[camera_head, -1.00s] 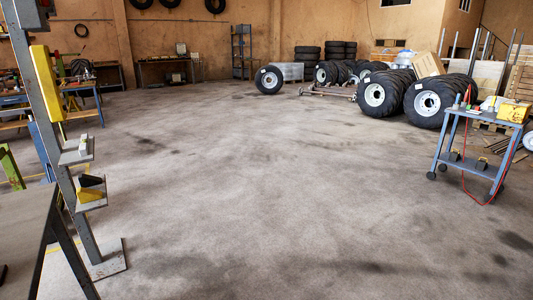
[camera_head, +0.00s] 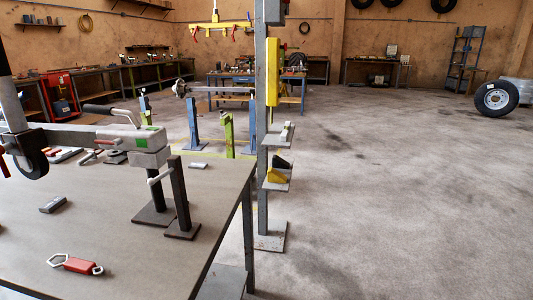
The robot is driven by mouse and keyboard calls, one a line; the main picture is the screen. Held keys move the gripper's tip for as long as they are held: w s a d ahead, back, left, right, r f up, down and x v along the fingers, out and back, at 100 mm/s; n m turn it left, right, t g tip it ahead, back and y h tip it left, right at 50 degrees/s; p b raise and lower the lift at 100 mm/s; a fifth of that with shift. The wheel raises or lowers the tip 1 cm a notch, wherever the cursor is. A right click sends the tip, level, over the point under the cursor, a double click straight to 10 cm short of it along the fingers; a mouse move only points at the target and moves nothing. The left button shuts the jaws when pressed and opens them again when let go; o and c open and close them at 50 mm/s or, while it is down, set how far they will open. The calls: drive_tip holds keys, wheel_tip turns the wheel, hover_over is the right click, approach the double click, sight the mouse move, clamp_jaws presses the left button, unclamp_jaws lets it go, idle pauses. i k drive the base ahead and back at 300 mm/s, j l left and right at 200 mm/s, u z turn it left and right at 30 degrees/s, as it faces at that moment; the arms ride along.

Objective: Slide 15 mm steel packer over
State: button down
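A small grey steel block (camera_head: 53,204) lies flat on the grey bench (camera_head: 105,235) at the left. A second small flat grey piece (camera_head: 198,165) lies near the bench's back right edge. I cannot tell which of them is the 15 mm packer, as no marking is readable. A trailer coupling (camera_head: 140,140) with a black-gripped handle and a green mark sits above dark steel stands (camera_head: 155,190) on the bench. Any gap there is too small to judge. My gripper is not in view.
A red-bodied shackle-like tool (camera_head: 78,264) lies at the bench front. A steel post (camera_head: 262,120) with small shelves holding yellow and black wedges (camera_head: 278,172) stands right of the bench. Blue and green stands (camera_head: 192,124) are behind. Floor (camera_head: 400,200) on the right is clear.

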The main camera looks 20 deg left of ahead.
sight(51, 205)
drive_tip(key=i+l+u, duration=0.1)
drive_tip(key=i+u, duration=0.2)
drive_tip(key=u, duration=0.15)
drive_tip(key=i+l+u, duration=0.25)
drive_tip(key=u, duration=0.2)
drive_tip(key=i+l+u, duration=0.2)
drive_tip(key=u, duration=0.3)
drive_tip(key=i+l+u, duration=0.15)
drive_tip(key=l+u, duration=0.3)
